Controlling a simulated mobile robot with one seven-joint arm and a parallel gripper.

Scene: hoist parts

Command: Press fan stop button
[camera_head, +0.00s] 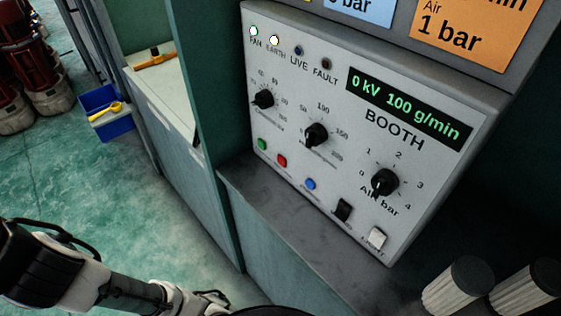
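The booth control panel (345,125) is a white, tilted face on a grey box. Along its lower left are a green button (262,144), a red button (282,160) and a blue button (310,183). Their small labels are too small to read. The lamp above FAN (253,31) is lit, as is the one above EARTH (274,40). The LIVE and FAULT lamps look dark. My arm (130,290) crosses the lower left, well apart from the panel. I can make out no gripper fingers in the picture.
Three black knobs, a black switch (343,210) and a white switch (377,238) share the panel. The display (410,108) reads 0 kV 100 g/min. Pleated cylinders (458,285) stand at lower right. A blue bin (107,112) sits left. Open floor lies left.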

